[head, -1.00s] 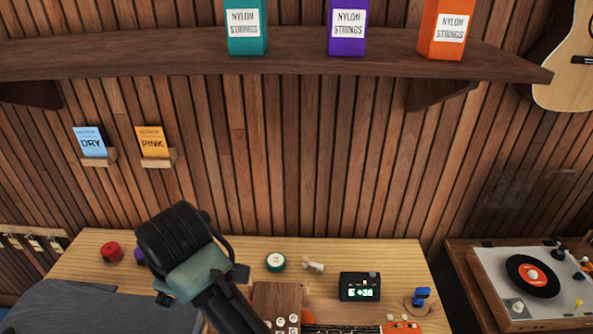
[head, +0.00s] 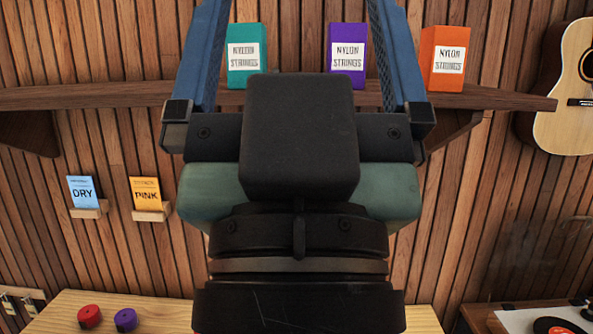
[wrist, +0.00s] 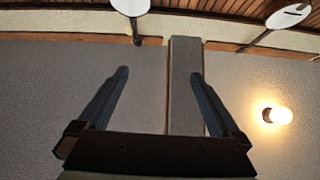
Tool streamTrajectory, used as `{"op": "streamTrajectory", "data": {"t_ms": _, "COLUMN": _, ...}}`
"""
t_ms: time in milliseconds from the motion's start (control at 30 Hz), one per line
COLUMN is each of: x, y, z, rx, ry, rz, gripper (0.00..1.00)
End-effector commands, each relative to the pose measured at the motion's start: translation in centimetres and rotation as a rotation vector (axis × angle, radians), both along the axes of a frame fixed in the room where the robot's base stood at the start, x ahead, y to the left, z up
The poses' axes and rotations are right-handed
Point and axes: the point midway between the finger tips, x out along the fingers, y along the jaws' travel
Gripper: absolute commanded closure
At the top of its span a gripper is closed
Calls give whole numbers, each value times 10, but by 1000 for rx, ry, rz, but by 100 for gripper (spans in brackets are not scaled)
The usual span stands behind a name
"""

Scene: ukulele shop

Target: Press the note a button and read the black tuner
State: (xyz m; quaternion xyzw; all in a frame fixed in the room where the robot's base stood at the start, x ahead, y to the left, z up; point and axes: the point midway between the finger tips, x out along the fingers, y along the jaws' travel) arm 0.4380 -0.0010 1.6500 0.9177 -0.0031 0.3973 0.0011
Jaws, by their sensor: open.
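My gripper (head: 295,12) fills the middle of the head view, raised close to the camera with its two blue fingers pointing up and spread wide. It is open with nothing between the fingers. In the wrist view the open fingers (wrist: 160,76) point toward the ceiling area. The black tuner and the note a button are not visible in either current view. My arm covers the middle of the wooden table (head: 160,312), of which only the back strip shows.
A red round item (head: 90,316) and a purple one (head: 125,319) sit at the table's left. A shelf (head: 80,95) above holds teal (head: 244,78), purple (head: 347,80) and orange (head: 445,85) string boxes. A guitar (head: 565,85) hangs right. The wrist view shows a lit lamp (wrist: 278,114).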

Motion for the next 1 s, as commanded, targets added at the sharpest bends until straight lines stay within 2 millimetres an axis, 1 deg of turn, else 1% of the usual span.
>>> {"op": "streamTrajectory", "data": {"t_ms": 133, "x": 1, "y": 0, "z": 0, "rx": -1, "ry": 2, "rz": 1, "gripper": 0}}
{"op": "streamTrajectory", "data": {"t_ms": 267, "x": 1, "y": 1, "z": 0, "rx": -2, "ry": 3, "rz": 1, "gripper": 23}}
{"op": "streamTrajectory", "data": {"t_ms": 300, "x": 1, "y": 1, "z": 0, "rx": -2, "ry": 3, "rz": 1, "gripper": 31}}
{"op": "streamTrajectory", "data": {"t_ms": 367, "x": 1, "y": 1, "z": 0, "rx": -2, "ry": 3, "rz": 1, "gripper": 41}}
{"op": "streamTrajectory", "data": {"t_ms": 400, "x": 1, "y": 1, "z": 0, "rx": -2, "ry": 4, "rz": 1, "gripper": 49}}
{"op": "streamTrajectory", "data": {"t_ms": 467, "x": 1, "y": 1, "z": 0, "rx": -3, "ry": 4, "rz": 1, "gripper": 59}}
{"op": "streamTrajectory", "data": {"t_ms": 500, "x": 1, "y": 1, "z": 0, "rx": -3, "ry": 4, "rz": 1, "gripper": 67}}
{"op": "streamTrajectory", "data": {"t_ms": 567, "x": 1, "y": 1, "z": 0, "rx": -3, "ry": 4, "rz": 1, "gripper": 77}}
{"op": "streamTrajectory", "data": {"t_ms": 600, "x": 1, "y": 1, "z": 0, "rx": -3, "ry": 4, "rz": 1, "gripper": 85}}
{"op": "streamTrajectory", "data": {"t_ms": 700, "x": 1, "y": 1, "z": 0, "rx": -3, "ry": 4, "rz": 1, "gripper": 100}}
{"op": "streamTrajectory", "data": {"t_ms": 1000, "x": 1, "y": 1, "z": 0, "rx": -3, "ry": 4, "rz": 1, "gripper": 100}}
